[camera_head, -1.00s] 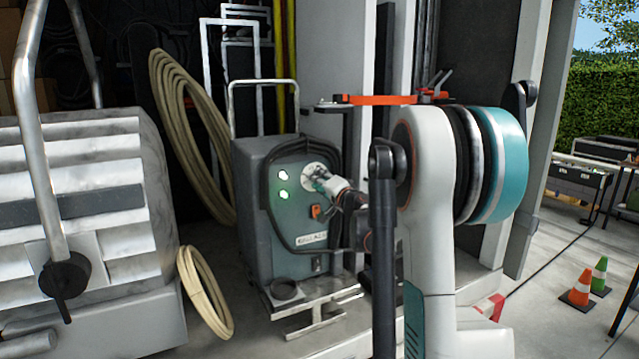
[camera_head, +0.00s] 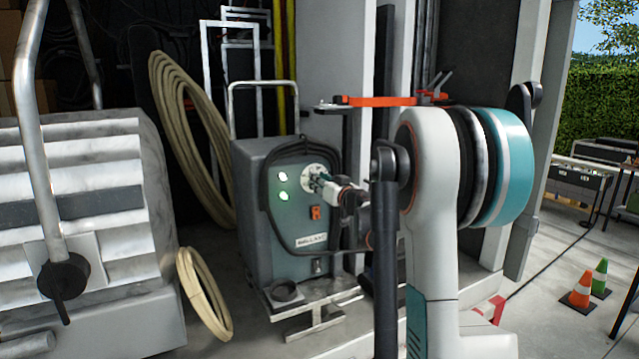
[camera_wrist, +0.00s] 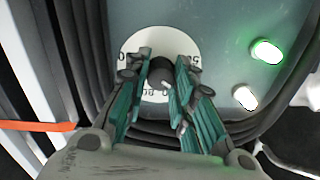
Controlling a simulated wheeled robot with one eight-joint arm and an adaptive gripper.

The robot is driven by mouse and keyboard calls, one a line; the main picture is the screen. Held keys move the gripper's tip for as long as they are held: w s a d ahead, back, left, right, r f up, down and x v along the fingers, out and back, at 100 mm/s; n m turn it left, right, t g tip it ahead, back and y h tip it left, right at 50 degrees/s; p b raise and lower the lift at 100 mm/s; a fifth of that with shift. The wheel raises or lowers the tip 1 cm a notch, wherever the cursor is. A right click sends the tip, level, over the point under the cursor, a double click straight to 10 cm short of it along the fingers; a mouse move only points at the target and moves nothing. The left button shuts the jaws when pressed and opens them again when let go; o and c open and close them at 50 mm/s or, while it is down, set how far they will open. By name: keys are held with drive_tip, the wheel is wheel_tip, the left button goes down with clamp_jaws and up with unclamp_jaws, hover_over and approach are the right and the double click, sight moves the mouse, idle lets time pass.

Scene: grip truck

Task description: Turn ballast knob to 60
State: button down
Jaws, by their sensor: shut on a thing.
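The ballast unit (camera_head: 250,170) is a grey-green box with a tubular handle and a label on its front. Its dark ballast knob (camera_wrist: 160,72) sits at the centre of a white numbered dial (camera_wrist: 128,47), which also shows in the head view (camera_head: 307,172). My gripper (camera_wrist: 160,82) has its teal fingers on both sides of the knob and is shut on it. A white pointer mark shows at the knob's lower right in the wrist view. The fingers cover part of the dial, and I cannot read the setting.
Two lit green lamps (camera_wrist: 266,52) and an orange switch (camera_head: 315,212) are on the same panel. A black cable loops around the panel front. A coiled hose (camera_head: 190,130) hangs behind, and a striped grey machine (camera_head: 90,200) stands at left.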

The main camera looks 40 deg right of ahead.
drive_tip(key=shift+a+f+n, duration=0.1)
drive_tip(key=shift+f+n, duration=0.05)
drive_tip(key=shift+n, duration=0.95)
drive_tip(key=c, duration=1.3)
unclamp_jaws()
drive_tip(key=shift+c, duration=0.2)
drive_tip(key=s+a, duration=0.2)
drive_tip(key=s, duration=0.9)
drive_tip(key=shift+s+a, duration=0.15)
drive_tip(key=shift+s, duration=0.25)
